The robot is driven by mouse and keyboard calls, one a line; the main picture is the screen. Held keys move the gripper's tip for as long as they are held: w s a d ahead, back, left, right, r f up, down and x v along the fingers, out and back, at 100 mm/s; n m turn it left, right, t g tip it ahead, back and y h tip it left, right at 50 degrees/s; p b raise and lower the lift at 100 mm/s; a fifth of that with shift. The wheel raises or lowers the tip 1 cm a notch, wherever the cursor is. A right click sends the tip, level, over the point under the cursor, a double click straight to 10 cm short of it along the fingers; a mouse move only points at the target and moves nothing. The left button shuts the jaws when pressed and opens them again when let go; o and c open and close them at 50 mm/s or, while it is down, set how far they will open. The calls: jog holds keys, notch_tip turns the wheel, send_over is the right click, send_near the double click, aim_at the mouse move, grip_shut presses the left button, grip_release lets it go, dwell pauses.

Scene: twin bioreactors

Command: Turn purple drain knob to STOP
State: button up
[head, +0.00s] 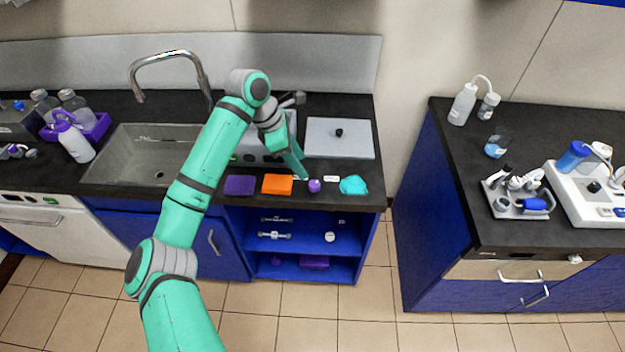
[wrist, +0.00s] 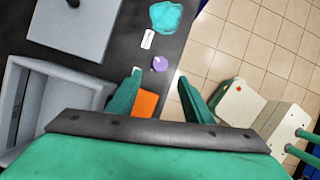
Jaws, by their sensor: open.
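The purple knob (head: 314,186) is small and round, on the front edge of the black counter. A small white label (head: 331,179) lies just to its right; its lettering is too small to read. My gripper (head: 302,175) is open and empty, pointing down just left of and behind the knob in the head view. In the wrist view the knob (wrist: 159,63) shows between and slightly beyond the two fingertips (wrist: 158,75), with no contact visible. The white label (wrist: 148,39) is above it there. I cannot tell how high the fingertips are over the counter.
An orange cloth (head: 277,184) and a purple cloth (head: 239,185) lie left of the knob; a turquoise cloth (head: 354,185) lies right. A grey plate with a black knob (head: 340,144) and a grey box (head: 250,150) stand behind. Open floor lies in front.

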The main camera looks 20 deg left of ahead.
aim_at(315, 183)
jog(key=x, duration=1)
jog(key=c, duration=1.1)
jog(key=shift+o, duration=0.2)
jog(key=shift+r, duration=0.1)
